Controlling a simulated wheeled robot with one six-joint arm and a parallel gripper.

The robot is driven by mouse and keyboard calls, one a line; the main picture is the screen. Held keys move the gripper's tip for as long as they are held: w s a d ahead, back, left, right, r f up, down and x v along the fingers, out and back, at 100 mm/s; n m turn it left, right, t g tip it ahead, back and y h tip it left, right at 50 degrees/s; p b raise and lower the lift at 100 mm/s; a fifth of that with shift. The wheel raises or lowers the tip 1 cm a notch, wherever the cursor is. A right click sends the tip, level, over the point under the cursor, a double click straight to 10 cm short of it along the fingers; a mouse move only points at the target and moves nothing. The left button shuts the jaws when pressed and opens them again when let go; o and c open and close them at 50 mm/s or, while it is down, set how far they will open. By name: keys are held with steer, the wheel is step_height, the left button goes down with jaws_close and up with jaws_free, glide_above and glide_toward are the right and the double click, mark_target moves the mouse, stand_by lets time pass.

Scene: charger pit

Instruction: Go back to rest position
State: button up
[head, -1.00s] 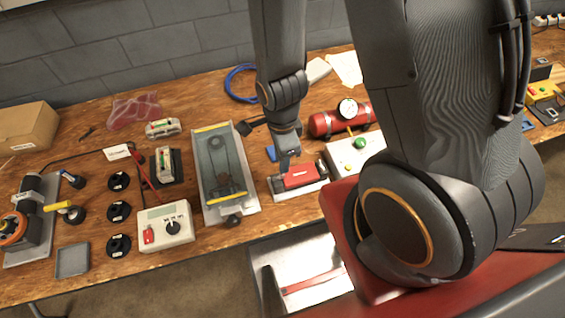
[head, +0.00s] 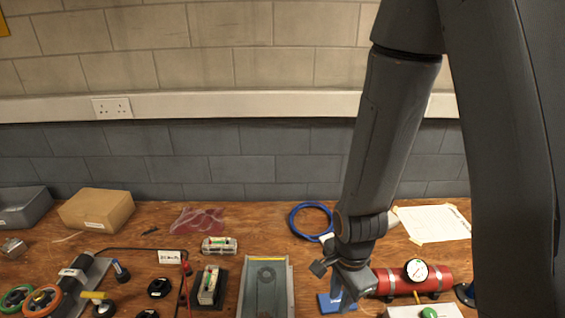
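My gripper (head: 345,297) hangs at the end of my arm in the head view, low in the picture and right of centre. It is over the bench, just left of the red cylinder (head: 400,281) with the round gauge. Its fingertips are dark and blurred near a blue block (head: 333,303), so I cannot tell whether they are open or shut. The part of the bench below the gripper is cut off by the lower picture edge.
The wooden bench (head: 130,235) holds a grey tray with a glass top (head: 285,290), a battery in a black holder (head: 210,285), a second battery (head: 219,245), a blue cable coil (head: 311,220) and a cardboard box (head: 97,210). A block wall (head: 220,165) stands behind.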

steer(key=w+d+r+n+t+b, duration=0.1)
steer(key=w+d+r+n+b, duration=0.3)
steer(key=n, duration=0.9)
steer(key=shift+w+d+r+n+b, duration=0.35)
steer(key=shift+d+r+b, duration=0.5)
steer(key=shift+b, duration=1)
steer(key=shift+r, duration=0.1)
